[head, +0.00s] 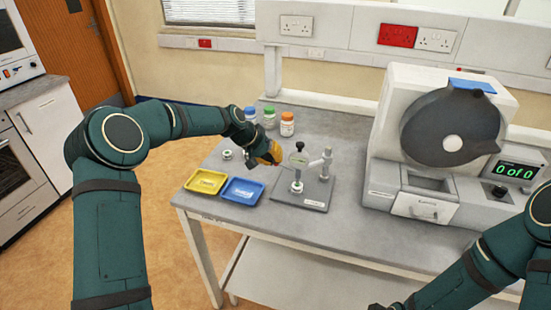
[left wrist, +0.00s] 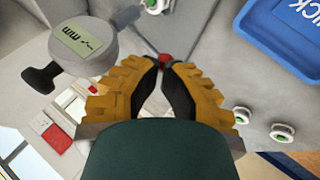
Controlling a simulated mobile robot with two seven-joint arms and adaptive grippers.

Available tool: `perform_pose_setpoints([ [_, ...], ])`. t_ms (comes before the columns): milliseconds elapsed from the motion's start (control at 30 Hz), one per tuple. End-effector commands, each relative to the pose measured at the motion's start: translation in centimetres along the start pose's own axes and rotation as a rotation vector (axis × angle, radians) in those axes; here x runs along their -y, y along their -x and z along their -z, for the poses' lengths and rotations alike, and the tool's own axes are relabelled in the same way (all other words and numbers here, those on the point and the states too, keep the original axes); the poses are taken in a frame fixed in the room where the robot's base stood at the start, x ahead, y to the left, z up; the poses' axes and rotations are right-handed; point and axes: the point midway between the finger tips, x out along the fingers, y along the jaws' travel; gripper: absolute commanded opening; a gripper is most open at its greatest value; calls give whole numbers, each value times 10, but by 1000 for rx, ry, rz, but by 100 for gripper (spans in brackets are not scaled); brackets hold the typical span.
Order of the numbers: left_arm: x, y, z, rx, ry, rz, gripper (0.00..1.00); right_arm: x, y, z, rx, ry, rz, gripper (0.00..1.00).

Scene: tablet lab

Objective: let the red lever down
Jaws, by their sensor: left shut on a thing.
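The red lever (left wrist: 164,61) shows as a small red tip between my fingertips in the left wrist view; the rest of it is hidden by the fingers. My left gripper (head: 275,152) is shut on it, just left of the gauge stand; it also shows with its yellow fingers in the left wrist view (left wrist: 161,68). The grey gauge (left wrist: 85,45) has a display reading mm, with its digits not legible to me. The gauge's stand (head: 325,161) rises from a grey base plate (head: 313,194) on the bench. My right gripper is outside the view.
A yellow tray (head: 206,182) and a blue tray (head: 242,192) lie at the bench's front left. Bottles with blue, green and orange (head: 287,124) caps stand behind my gripper. A large machine (head: 440,150) with a 0 of 0 display stands to the right.

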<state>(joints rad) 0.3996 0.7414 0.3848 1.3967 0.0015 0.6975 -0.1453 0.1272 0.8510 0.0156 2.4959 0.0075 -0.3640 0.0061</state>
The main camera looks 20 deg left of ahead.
Motion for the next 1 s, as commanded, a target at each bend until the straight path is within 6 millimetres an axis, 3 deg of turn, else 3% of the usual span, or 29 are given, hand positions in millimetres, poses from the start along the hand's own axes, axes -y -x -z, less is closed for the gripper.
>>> perform_pose_setpoints([
  [33, 9, -6, -2, 0, 24, -41, 0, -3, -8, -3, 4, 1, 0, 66],
  [400, 25, -21, -8, -1, 138, -335, 0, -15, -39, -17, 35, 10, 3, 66],
  [1000, 14, -8, -3, 1, 135, -334, 0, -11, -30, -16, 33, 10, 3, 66],
])
